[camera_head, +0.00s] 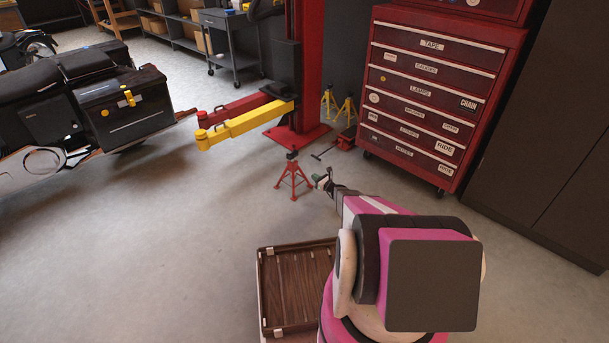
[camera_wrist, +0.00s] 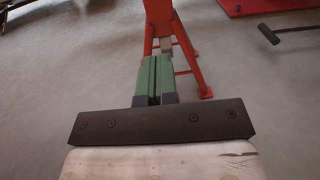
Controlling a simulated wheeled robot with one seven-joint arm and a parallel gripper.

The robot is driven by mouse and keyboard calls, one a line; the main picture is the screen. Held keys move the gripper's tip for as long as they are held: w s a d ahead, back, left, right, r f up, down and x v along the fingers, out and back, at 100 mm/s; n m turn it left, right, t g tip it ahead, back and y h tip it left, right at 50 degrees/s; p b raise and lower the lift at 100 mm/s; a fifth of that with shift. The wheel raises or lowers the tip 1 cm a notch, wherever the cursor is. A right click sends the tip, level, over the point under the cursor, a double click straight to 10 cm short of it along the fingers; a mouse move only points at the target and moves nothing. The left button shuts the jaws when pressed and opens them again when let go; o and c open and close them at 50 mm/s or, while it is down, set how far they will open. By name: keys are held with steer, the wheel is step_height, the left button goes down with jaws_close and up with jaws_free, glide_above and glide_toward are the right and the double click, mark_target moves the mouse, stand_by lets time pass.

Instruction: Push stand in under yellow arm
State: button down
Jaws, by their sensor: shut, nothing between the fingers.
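A red jack stand (camera_head: 293,178) stands upright on the concrete floor. It also shows at the top of the wrist view (camera_wrist: 160,30), cut off by the upper edge. The yellow arm (camera_head: 252,124) of the red lift post reaches out to the left, up and left of the stand in the head view. My gripper (camera_head: 322,180) is just right of the stand in the head view. In the wrist view its green fingers (camera_wrist: 154,62) are together and empty, with their tips close to the stand's legs. I cannot tell whether they touch it.
A red lift post (camera_head: 312,70) rises behind the stand. A red tool chest (camera_head: 425,95) stands to the right. A black motorcycle (camera_head: 90,100) is at the left. Yellow stands (camera_head: 347,108) and a red floor jack (camera_head: 344,139) are behind. The floor left of the stand is clear.

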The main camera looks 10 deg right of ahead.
mark_target(296, 165)
steer(key=x, duration=1.3)
steer(key=shift+w+a, duration=0.25)
steer(key=shift+w, duration=0.05)
steer(key=shift+w, duration=0.1)
